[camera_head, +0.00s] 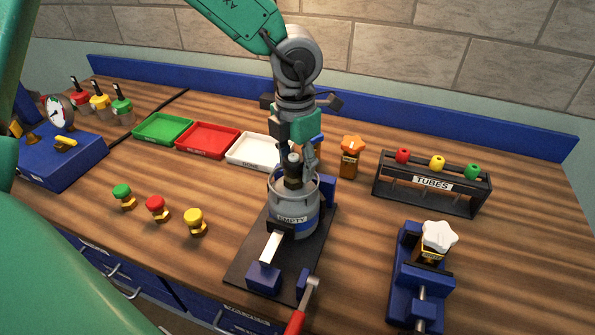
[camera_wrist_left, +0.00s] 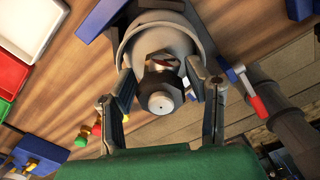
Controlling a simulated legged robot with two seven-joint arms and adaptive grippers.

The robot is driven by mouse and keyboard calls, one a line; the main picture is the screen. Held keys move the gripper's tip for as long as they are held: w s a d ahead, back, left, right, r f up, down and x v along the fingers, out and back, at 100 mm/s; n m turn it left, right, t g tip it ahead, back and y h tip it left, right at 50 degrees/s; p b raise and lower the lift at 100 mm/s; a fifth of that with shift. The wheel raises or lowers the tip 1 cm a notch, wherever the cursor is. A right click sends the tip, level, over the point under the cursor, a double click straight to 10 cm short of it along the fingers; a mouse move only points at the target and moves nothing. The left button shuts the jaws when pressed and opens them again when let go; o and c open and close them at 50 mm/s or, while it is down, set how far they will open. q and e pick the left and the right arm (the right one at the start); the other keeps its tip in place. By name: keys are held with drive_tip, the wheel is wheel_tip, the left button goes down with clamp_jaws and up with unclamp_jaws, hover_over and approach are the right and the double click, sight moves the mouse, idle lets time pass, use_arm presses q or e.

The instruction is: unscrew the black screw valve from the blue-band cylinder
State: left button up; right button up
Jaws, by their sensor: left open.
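The blue-band cylinder (camera_head: 291,222) is a grey container labelled EMPTY, standing upright in a vise on a dark base plate; its rim (camera_wrist_left: 122,50) shows in the wrist view. The black screw valve (camera_head: 293,171) rises from its top; in the wrist view the valve (camera_wrist_left: 160,95) shows as a dark nut with a pale round end. My left gripper (camera_head: 298,160) comes from above. In the wrist view its fingers (camera_wrist_left: 162,88) are open on either side of the valve, with gaps visible. My right gripper is in neither view.
Green (camera_head: 163,128), red (camera_head: 208,139) and white (camera_head: 253,151) trays lie behind left. Green, red and yellow-topped fittings (camera_head: 157,208) stand left. A tube rack (camera_head: 432,183) and a blue vise (camera_head: 415,280) with a white-knobbed part stand right. A red-handled crank (camera_head: 296,322) projects in front.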

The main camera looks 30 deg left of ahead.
use_arm(q)
drive_tip(key=shift+a+f, duration=0.1)
drive_tip(key=shift+f, duration=1.2)
clamp_jaws()
drive_tip(key=n, duration=0.2)
drive_tip(key=shift+r+n, duration=0.1)
drive_tip(key=shift+n, duration=0.2)
drive_tip(key=n, duration=1.2)
drive_tip(key=shift+a, duration=0.1)
drive_tip(key=shift+r, duration=0.15)
